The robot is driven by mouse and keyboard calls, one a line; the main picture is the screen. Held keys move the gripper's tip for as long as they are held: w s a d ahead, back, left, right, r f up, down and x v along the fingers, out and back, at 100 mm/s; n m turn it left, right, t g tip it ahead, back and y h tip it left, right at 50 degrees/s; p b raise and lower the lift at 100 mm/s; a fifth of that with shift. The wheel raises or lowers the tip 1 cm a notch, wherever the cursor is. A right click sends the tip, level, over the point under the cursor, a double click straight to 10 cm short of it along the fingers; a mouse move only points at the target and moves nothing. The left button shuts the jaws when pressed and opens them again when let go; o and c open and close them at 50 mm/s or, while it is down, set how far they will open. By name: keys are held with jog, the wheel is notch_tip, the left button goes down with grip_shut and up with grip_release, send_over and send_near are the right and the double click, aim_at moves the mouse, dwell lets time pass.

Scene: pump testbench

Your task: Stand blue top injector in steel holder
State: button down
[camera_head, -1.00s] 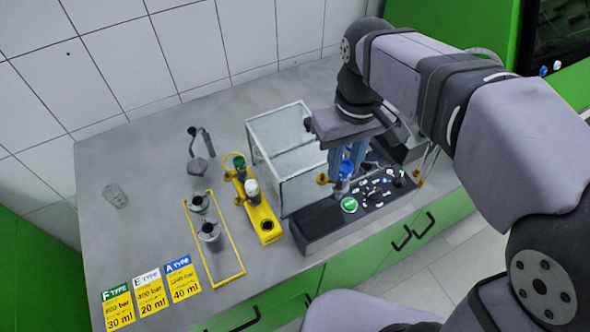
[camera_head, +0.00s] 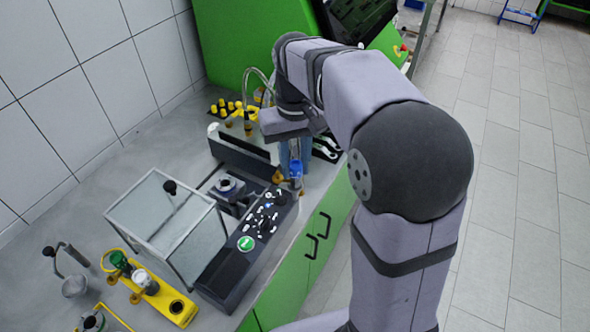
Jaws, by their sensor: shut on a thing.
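The blue top injector (camera_head: 296,170) hangs upright between the fingers of my gripper (camera_head: 293,158), which is shut on it near its blue top. It is beside the far end of the black control panel, apart from the holder. What looks like the steel holder (camera_head: 228,186), a grey fixture with a dark round opening on top, stands between the glass box and the panel, to the left of my gripper. The injector's lower end is small and hard to make out against the panel edge.
A glass box (camera_head: 150,215) with a black knob stands left of the holder. The control panel (camera_head: 225,268) with a green button runs along the front edge. A yellow rack (camera_head: 150,283) holds green and white topped injectors. Yellow-capped parts (camera_head: 220,107) stand at the back.

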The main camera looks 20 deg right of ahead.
jog(key=w+a+f+n+p, duration=0.2)
jog(key=w+a+n+p, duration=0.2)
jog(key=w+a+p, duration=0.8)
jog(key=w+a, duration=0.4)
jog(key=shift+w+a+f, duration=0.2)
jog(key=shift+a+f, duration=0.2)
jog(key=shift+f, duration=2.05)
jog(key=shift+f, duration=0.1)
jog(key=shift+f, duration=0.3)
jog(key=shift+f, duration=0.35)
jog(key=shift+f+b, duration=1.35)
jog(key=shift+f, duration=0.65)
dwell(0.6)
